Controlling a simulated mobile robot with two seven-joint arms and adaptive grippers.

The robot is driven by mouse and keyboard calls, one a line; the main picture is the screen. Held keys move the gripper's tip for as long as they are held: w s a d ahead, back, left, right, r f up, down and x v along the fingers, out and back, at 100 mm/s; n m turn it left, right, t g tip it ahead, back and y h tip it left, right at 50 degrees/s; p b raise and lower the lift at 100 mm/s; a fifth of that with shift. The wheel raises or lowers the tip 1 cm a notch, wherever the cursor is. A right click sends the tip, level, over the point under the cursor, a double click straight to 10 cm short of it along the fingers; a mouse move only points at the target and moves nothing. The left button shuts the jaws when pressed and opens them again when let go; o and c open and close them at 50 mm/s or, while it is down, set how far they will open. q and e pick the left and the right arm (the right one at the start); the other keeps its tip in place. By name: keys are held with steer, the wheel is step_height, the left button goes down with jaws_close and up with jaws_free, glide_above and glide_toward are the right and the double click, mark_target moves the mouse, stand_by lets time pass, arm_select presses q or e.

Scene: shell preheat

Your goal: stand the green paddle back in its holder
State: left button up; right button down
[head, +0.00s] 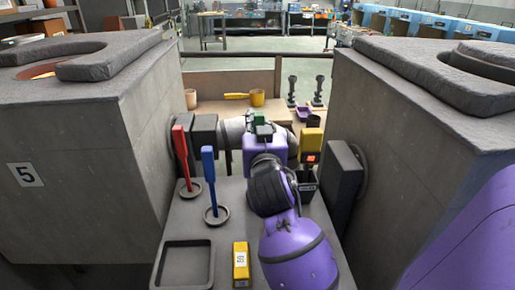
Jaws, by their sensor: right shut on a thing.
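My right gripper (263,130) is at the far part of the grey table, with my purple arm reaching forward to it. It is shut on a green thing (260,117), seemingly the green paddle, of which only a small part shows beyond the gripper. The rest is hidden by the gripper and arm. A red paddle (181,152) and a blue paddle (208,170) stand upright in round ring holders at left. I cannot make out an empty holder for the green paddle; my arm covers part of the table. My left gripper is not in view.
Large grey blocks (75,130) flank the table (226,222). A dark tray (185,265) and a yellow block (241,264) lie near the front. A dark bin (306,188) and a yellow-black item with a red light (310,146) are right of my gripper.

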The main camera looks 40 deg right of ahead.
steer(key=shift+f, duration=0.5)
step_height(320, 180, down, 4)
steer(key=shift+f+b, duration=0.1)
steer(key=shift+b, duration=0.35)
steer(key=c, duration=1.9)
jaws_free()
steer(key=shift+f, duration=0.1)
steer(key=shift+c, duration=0.2)
steer(key=o, duration=0.4)
steer(key=shift+s+a+r, duration=0.1)
steer(key=shift+r, duration=0.1)
steer(key=v, duration=1.1)
steer(key=shift+s+a+b, duration=0.25)
steer(key=shift+s+b, duration=0.1)
steer(key=shift+b, duration=0.05)
